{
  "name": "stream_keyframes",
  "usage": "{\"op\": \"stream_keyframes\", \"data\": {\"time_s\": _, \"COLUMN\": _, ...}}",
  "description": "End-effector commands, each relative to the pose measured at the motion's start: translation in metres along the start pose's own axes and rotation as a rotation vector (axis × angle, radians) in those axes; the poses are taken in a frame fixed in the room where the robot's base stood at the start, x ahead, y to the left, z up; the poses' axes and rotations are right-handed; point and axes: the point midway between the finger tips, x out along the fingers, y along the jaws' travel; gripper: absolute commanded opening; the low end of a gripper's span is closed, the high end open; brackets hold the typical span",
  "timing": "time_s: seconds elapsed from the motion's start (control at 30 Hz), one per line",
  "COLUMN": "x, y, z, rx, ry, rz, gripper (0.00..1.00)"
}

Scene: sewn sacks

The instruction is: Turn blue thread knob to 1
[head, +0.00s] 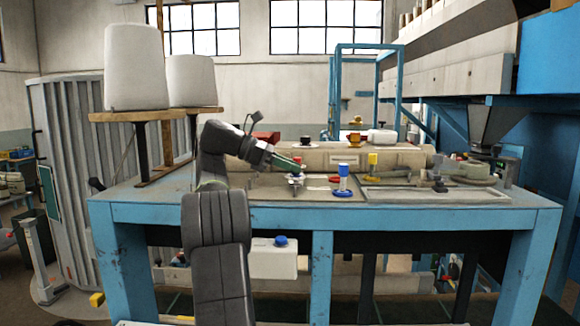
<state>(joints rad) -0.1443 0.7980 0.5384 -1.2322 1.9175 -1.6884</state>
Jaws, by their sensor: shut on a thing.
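My gripper (297,170) reaches over the left middle of the bench top, its greenish fingers angled down to the right. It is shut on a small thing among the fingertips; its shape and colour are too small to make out. A white post with a blue top and blue base ring (343,180) stands upright to the right of my gripper, apart from it. Another blue knob (281,240) sits on a white box under the bench top, below my gripper. I cannot tell which is the thread knob, and no number marks are readable.
The blue-framed bench (420,214) carries a beige cylinder (375,158), a yellow-topped post (372,160), a small red part (335,179) and a shallow framed panel (420,195). Two large white thread cones (135,70) stand on a raised wooden shelf at left.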

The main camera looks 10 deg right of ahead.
Motion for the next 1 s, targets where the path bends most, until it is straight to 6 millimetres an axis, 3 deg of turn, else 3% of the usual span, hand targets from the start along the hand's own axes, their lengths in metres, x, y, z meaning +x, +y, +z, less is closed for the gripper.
{"op": "stream_keyframes", "data": {"time_s": 0.1, "x": -0.0001, "y": 0.0, "z": 0.0003, "rx": 0.0, "ry": 0.0, "rz": 0.001, "gripper": 0.0}}
{"op": "stream_keyframes", "data": {"time_s": 0.13, "x": -0.0001, "y": 0.0, "z": 0.0003, "rx": 0.0, "ry": 0.0, "rz": 0.001, "gripper": 0.28}}
{"op": "stream_keyframes", "data": {"time_s": 0.2, "x": -0.0001, "y": 0.0, "z": 0.0003, "rx": 0.0, "ry": 0.0, "rz": 0.001, "gripper": 0.42}}
{"op": "stream_keyframes", "data": {"time_s": 0.23, "x": -0.0001, "y": 0.0, "z": 0.0003, "rx": 0.0, "ry": 0.0, "rz": 0.001, "gripper": 0.44}}
{"op": "stream_keyframes", "data": {"time_s": 0.77, "x": -0.0001, "y": -0.0008, "z": 0.0003, "rx": -0.008, "ry": -0.001, "rz": 0.017, "gripper": 0.44}}
{"op": "stream_keyframes", "data": {"time_s": 1.0, "x": 0.0, "y": -0.0036, "z": 0.0011, "rx": -0.05, "ry": 0.0, "rz": 0.118, "gripper": 0.44}}
